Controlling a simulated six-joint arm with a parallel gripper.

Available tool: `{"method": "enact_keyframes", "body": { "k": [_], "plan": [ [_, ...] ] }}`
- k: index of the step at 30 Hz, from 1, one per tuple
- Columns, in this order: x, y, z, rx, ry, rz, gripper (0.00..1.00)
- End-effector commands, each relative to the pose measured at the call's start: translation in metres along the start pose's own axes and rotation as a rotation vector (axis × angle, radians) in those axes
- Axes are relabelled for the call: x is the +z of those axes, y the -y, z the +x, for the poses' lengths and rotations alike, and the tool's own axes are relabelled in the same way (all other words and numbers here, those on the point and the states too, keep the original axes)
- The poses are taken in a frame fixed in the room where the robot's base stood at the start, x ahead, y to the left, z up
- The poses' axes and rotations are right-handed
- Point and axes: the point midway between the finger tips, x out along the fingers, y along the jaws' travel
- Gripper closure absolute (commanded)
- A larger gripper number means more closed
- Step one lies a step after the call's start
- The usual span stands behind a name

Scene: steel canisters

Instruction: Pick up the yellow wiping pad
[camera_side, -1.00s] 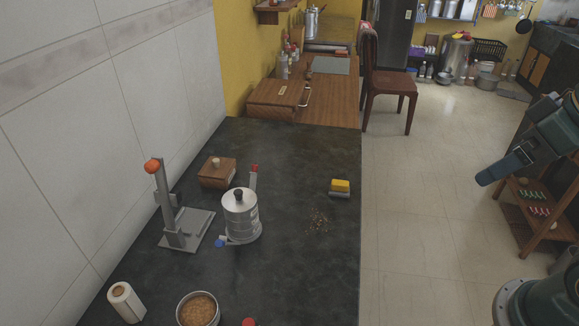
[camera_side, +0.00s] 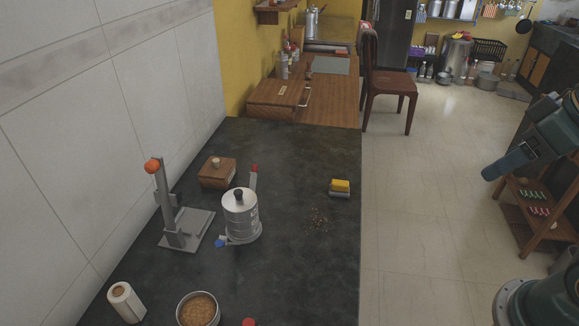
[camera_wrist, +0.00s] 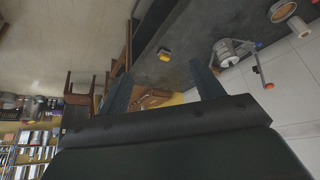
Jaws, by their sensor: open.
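The yellow wiping pad (camera_side: 340,186) sits on a grey base near the right edge of the dark counter (camera_side: 290,160). It also shows in the wrist view (camera_wrist: 165,54), beyond my gripper and apart from it. My gripper (camera_wrist: 160,80) is open and empty, its two dark fingers spread wide in the wrist view.
Brown crumbs (camera_side: 318,219) lie just below the pad. A steel canister (camera_side: 240,215), a grey stand with an orange knob (camera_side: 153,166), a wooden box (camera_side: 217,172) and a bowl of brown grounds (camera_side: 198,309) stand to the left. The counter around the pad is otherwise clear.

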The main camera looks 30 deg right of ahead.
Motion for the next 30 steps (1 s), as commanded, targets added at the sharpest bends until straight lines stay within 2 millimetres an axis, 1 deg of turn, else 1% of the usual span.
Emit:
{"method": "enact_keyframes", "body": {
  "k": [8,14,20,26,30],
  "plan": [
    [-0.002,0.0,0.001,0.0,0.002,-0.005,0.34],
    [-0.016,0.001,0.005,-0.005,0.016,-0.042,0.34],
    [-0.044,0.001,0.018,-0.02,0.04,-0.12,0.34],
    [-0.078,0.0,0.04,-0.047,0.066,-0.214,0.34],
    [-0.1,-0.002,0.059,-0.068,0.081,-0.276,0.34]
  ]
}}
